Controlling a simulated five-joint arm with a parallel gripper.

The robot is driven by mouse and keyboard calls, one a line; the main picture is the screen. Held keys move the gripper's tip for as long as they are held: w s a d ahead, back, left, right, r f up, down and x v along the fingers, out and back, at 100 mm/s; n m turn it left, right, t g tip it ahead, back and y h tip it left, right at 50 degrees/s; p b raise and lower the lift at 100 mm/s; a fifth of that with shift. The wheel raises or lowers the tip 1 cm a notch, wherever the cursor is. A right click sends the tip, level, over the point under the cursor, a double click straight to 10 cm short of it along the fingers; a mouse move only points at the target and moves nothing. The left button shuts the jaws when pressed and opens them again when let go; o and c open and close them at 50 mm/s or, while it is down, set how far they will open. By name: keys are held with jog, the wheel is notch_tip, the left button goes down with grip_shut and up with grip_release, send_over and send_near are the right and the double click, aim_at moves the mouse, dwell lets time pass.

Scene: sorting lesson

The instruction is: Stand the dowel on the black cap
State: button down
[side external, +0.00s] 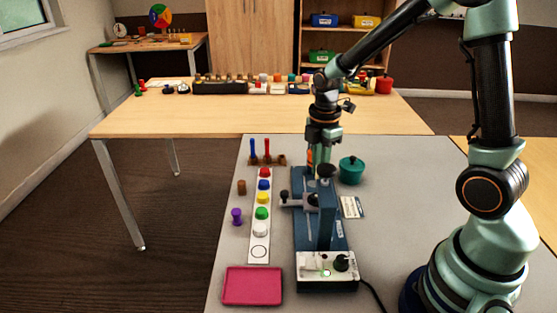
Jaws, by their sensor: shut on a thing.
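My gripper (319,163) points down behind the blue stand (326,220), near its far end. A small orange piece (310,161) shows at its jaws, which are shut on it; the stand's top partly hides this spot. I cannot tell for sure whether this piece is the dowel. A round black cap (326,171) tops the stand's upright, in front of the gripper in this view. I cannot tell the gap between them. A short brown cylinder (241,187) stands on the grey table at left, apart from the gripper.
A white strip (259,244) carries several coloured round pieces. A purple spool (236,216), pink tray (252,286) and peg rack (267,160) are on the left. A teal pot (351,170) stands close right of the gripper. A control box (327,271) is in front.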

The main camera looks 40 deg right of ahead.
jog(key=shift+f, duration=2.3)
jog(key=shift+f, duration=0.3)
jog(key=c, duration=0.7)
grip_release()
jog(key=shift+o, duration=0.2)
jog(key=o, duration=0.3)
jog(key=shift+o, duration=0.2)
jog(key=shift+r, duration=0.1)
jog(key=shift+r, duration=3.45)
